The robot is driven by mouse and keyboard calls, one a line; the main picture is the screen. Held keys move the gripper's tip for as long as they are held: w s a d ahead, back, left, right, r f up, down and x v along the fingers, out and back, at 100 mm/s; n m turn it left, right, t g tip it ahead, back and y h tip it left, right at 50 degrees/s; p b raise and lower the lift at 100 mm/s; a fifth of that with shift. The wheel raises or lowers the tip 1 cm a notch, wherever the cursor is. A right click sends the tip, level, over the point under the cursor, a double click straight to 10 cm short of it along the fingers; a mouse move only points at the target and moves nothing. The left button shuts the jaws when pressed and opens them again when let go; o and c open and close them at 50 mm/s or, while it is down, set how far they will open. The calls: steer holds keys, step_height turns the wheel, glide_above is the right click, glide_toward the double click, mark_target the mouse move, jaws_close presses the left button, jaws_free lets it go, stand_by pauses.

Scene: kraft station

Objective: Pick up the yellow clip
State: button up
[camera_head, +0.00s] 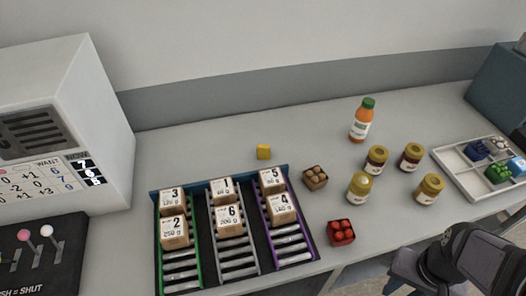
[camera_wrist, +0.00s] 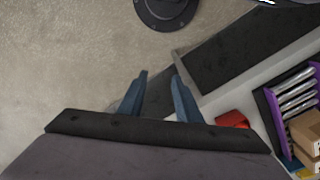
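A small yellow block-like thing (camera_head: 263,152) stands on the grey table, just behind the rack of boxes. It is the only small loose yellow piece I see, and its shape is too small to tell as a clip. My gripper (camera_wrist: 160,84) shows in the wrist view with its two blue-grey fingers apart and nothing between them. It points down over the floor in front of the table, well away from the yellow thing. In the head view my dark arm is at the lower right and the fingertips cannot be made out.
A rack (camera_head: 203,185) holds several numbered boxes. A bottle (camera_head: 360,124), several yellow-lidded jars (camera_head: 359,188), a brown punnet (camera_head: 315,178) and a red punnet (camera_head: 341,232) stand to its right. A white tray (camera_head: 450,160) holds blue and green pieces. The table's back middle is clear.

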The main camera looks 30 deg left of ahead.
steer(key=shift+r, duration=0.15)
step_height(320, 180, up, 5)
steer(key=m+g+y+b, duration=0.2)
steer(key=m+y+b, duration=0.4)
steer(key=m+y, duration=0.85)
glide_above(285, 151)
steer(key=s+d, duration=0.3)
steer(key=s, duration=0.1)
steer(key=shift+m+h, duration=0.65)
steer(key=shift+h, duration=0.3)
steer(key=f, duration=0.4)
steer(key=shift+s+d+f, duration=0.15)
steer(key=shift+s, duration=0.05)
steer(key=shift+f, duration=0.2)
steer(key=shift+s+a+f+g+p, duration=0.2)
steer(key=shift+a+f+g+p, duration=0.1)
steer(key=shift+a+p, duration=0.25)
steer(key=shift+p+x, duration=1)
steer(key=shift+x, duration=2)
steer(key=shift+w, duration=0.2)
